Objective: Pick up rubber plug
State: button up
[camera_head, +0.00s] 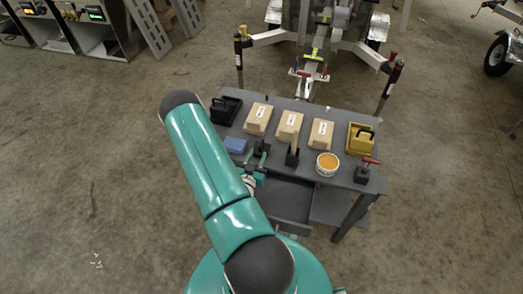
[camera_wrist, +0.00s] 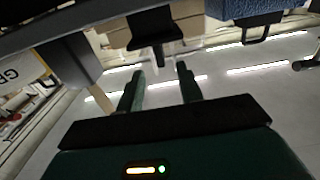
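My gripper (camera_head: 256,166) is at the near edge of the grey worktable, by a small black piece (camera_head: 261,146). In the wrist view its two green fingers (camera_wrist: 160,88) are apart with nothing between them. The same black piece, with a wide flat part and a narrow stem, shows upside down beyond the fingertips (camera_wrist: 155,28), apart from them. It may be the rubber plug, but I cannot tell for sure.
The worktable (camera_head: 305,178) also carries a blue box (camera_head: 235,145), a black container (camera_head: 225,110), three cardboard boxes (camera_head: 290,125), a yellow container (camera_head: 360,138), a white tub (camera_head: 327,164) and a red-handled tool (camera_head: 364,171). A trailer stands behind.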

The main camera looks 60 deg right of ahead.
aim_at(263, 140)
jog(key=d, duration=0.2)
jog(key=w+d, duration=0.1)
jog(key=d, duration=0.5)
jog(key=shift+w+d+f, duration=0.1)
jog(key=shift+w+d, duration=0.1)
jog(key=shift+d, duration=0.05)
grip_shut()
